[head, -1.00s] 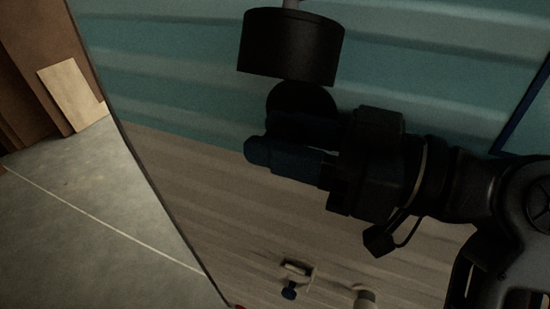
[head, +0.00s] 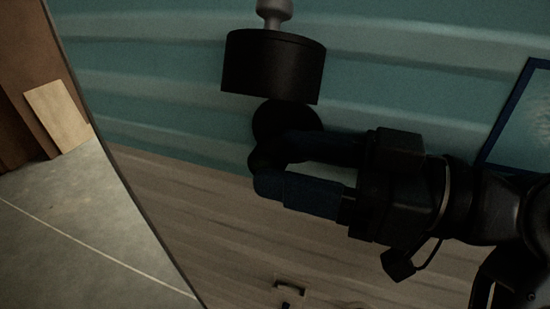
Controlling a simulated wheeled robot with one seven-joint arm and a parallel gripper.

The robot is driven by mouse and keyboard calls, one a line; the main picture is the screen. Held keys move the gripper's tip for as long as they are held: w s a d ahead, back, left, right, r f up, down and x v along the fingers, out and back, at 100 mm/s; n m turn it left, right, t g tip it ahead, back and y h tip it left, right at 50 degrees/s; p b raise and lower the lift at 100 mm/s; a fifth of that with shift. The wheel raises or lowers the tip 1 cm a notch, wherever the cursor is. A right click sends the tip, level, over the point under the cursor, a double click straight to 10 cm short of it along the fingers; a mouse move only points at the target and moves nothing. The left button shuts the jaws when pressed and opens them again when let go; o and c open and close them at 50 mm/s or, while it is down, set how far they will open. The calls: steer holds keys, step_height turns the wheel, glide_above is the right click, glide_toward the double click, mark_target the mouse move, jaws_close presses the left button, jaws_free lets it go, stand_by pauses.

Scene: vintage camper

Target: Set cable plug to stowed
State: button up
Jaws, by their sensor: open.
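I cannot make out for certain which part is the cable plug. A dark round part (head: 280,117) on the teal wall lies right behind my gripper's upper finger, which hides some of it. My gripper (head: 265,173) comes in from the right with its dark blue fingers pointing left. The fingers are apart, and I see nothing held between them. Whether the upper finger touches the round part I cannot tell.
A black cylinder with a grey knob (head: 273,68) juts out just above my gripper. The teal ribbed wall (head: 160,80) meets a wood-look lower panel (head: 190,200). A blue-framed pane (head: 525,120) is at the right. Open grey floor (head: 70,230) lies at the left.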

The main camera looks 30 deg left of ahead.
steer(key=v, duration=0.5)
steer(key=shift+b, duration=0.4)
